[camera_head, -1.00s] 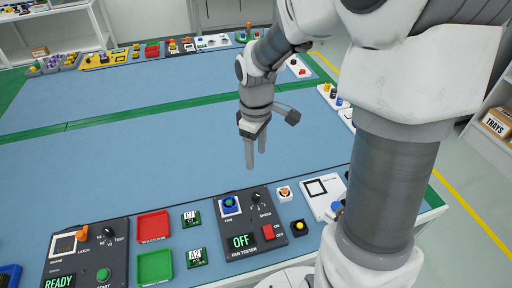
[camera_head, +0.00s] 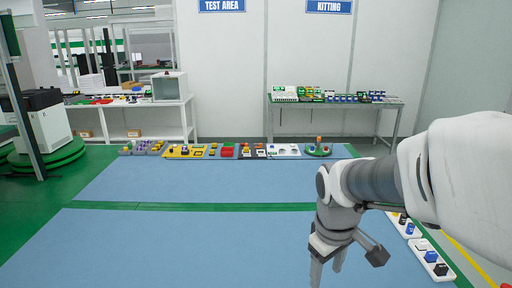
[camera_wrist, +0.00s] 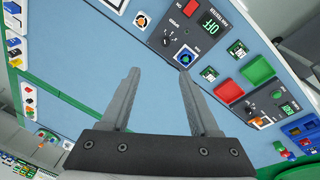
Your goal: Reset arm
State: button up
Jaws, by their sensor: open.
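My gripper (camera_head: 326,270) hangs from my arm above the blue table mat (camera_head: 130,245), at the lower right in the head view. In the wrist view my gripper (camera_wrist: 158,85) shows two grey fingers spread apart with nothing between them. The fingers point over the blue mat toward the fan tester (camera_wrist: 195,40), which lies beyond and below them. In the head view the near edge of the table is out of frame.
Small stations line the table's far edge, among them a yellow tray (camera_head: 185,152) and a green round turntable (camera_head: 318,150). White trays (camera_head: 432,262) stand at the right edge. The wrist view shows a green bin (camera_wrist: 257,70). The middle mat is clear.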

jog(key=s+r+m+t+p, duration=0.1)
jog(key=s+r+m+t, duration=0.3)
jog(key=s, duration=0.7)
notch_tip(320, 180, up, 5)
jog(key=shift+a+f+m+y, duration=0.15)
jog(key=shift+m+y, duration=0.25)
jog(key=shift+m, duration=0.7)
jog(key=shift+s, duration=0.1)
jog(key=shift+s, duration=0.1)
